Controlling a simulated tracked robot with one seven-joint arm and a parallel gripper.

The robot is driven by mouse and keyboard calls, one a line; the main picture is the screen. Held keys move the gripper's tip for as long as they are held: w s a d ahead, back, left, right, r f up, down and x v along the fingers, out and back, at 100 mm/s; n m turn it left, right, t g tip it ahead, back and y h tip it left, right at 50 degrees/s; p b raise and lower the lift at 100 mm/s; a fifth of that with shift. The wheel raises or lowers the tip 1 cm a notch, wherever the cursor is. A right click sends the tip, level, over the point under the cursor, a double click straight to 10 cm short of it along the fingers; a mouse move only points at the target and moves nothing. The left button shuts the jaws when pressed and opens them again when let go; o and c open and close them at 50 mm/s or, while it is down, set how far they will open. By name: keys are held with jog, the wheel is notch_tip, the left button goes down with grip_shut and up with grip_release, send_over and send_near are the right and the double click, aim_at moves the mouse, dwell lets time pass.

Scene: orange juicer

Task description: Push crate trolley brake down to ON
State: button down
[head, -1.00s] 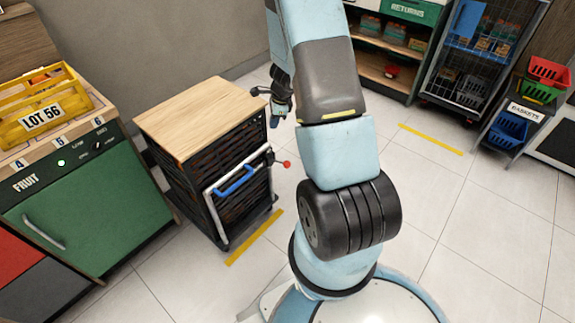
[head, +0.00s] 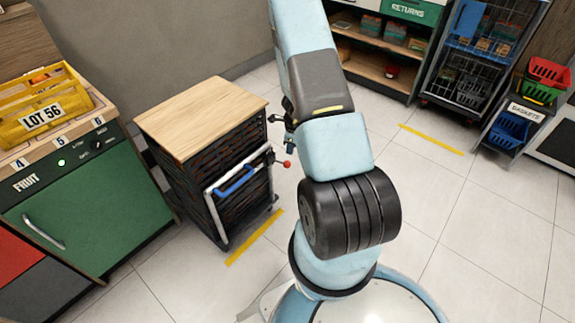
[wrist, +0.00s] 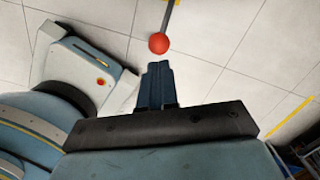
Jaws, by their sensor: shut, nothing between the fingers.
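The crate trolley (head: 215,150) stands left of my arm in the head view, with a wooden top, dark slatted sides and a blue handle (head: 235,182) on a white frame. Its brake lever ends in a red ball (head: 287,164) at the right side. In the wrist view the red ball (wrist: 159,43) sits on a grey rod, just beyond the tips of my gripper (wrist: 158,68). The fingers are shut together and empty. A small gap shows between tips and ball in the picture; whether they touch in depth I cannot tell. In the head view the arm mostly hides my gripper.
A green fruit counter (head: 90,200) with a yellow crate (head: 40,108) stands at the left. Shelves (head: 375,55) and a basket stand (head: 515,120) are at the back right. Yellow floor tape (head: 254,238) runs by the trolley. The floor right of my arm is clear.

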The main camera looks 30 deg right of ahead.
aim_at(289, 162)
jog(key=shift+w+a+f, duration=0.15)
jog(key=shift+f, duration=1.5)
jog(key=shift+w+a+f, duration=0.1)
jog(key=shift+a+f, duration=0.05)
jog(key=shift+f, duration=1.5)
jog(key=shift+s+d+f, duration=0.1)
jog(key=shift+f, duration=1.9)
jog(key=shift+s+d+r, duration=0.3)
jog(key=shift+s+d, duration=0.2)
jog(key=shift+d, duration=0.05)
jog(key=shift+s+d+r, duration=0.25)
jog(key=shift+s+d, duration=0.2)
jog(key=shift+d, duration=0.05)
